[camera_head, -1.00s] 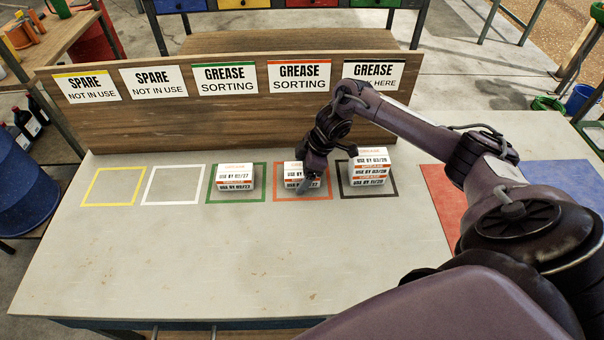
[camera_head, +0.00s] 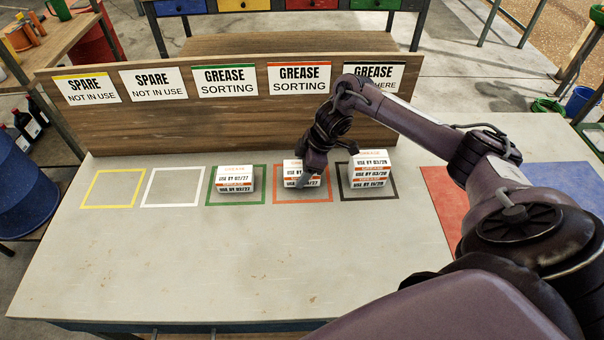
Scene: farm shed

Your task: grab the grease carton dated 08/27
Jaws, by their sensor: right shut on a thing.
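A white grease carton (camera_head: 291,167) with an orange label is at the top of a stack in the red-outlined square. Its "USE BY" date is partly covered by my right gripper (camera_head: 304,182), which is shut on it. Another carton shows beneath, with a date ending in "/27". A stack in the green-outlined square (camera_head: 235,171) has dates that look like 02/27 and 03/27. A taller stack in the black-outlined square (camera_head: 372,164) has dates ending in "/28". I cannot make out 08/27 on any label. My left gripper is out of view.
A wooden board (camera_head: 226,118) with signs stands behind the squares; my right arm covers part of the rightmost one. Yellow (camera_head: 86,188) and white (camera_head: 147,188) outlined squares are empty. The table front (camera_head: 200,265) is clear. A red mat (camera_head: 440,205) lies right.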

